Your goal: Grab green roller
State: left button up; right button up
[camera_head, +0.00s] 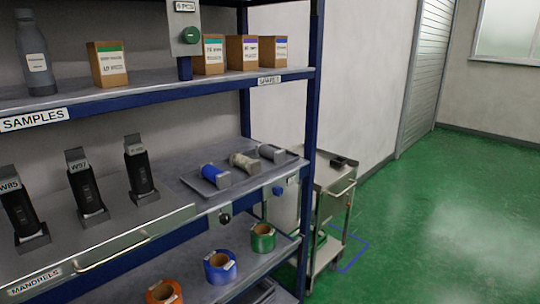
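A green roll (263,238) with a tan core and a small white tag stands on the lower shelf, at its right end near the blue post. It is the only green roll I see. A blue roll (220,267) and an orange roll (164,292) stand to its left on the same shelf, the orange one cut by the bottom edge. Neither of my grippers is in view.
Above, a drawer shelf (118,237) carries black mandrels (88,188) and a tray (198,189) with blue, beige and grey rollers. The top shelf (150,87) holds boxes and a bottle (35,55). A cart (332,200) stands right of the rack; green floor (450,220) beyond is clear.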

aim_at(252, 166)
jog(key=i+l+u, duration=0.1)
jog(key=u, duration=0.65)
jog(key=i+l+u, duration=0.15)
jog(key=l+u, duration=0.2)
jog(key=l, duration=0.3)
jog(key=i+l+u, duration=0.1)
jog(key=l+u, duration=0.3)
jog(key=l, duration=0.3)
jog(key=l+u, duration=0.35)
jog(key=l, duration=0.4)
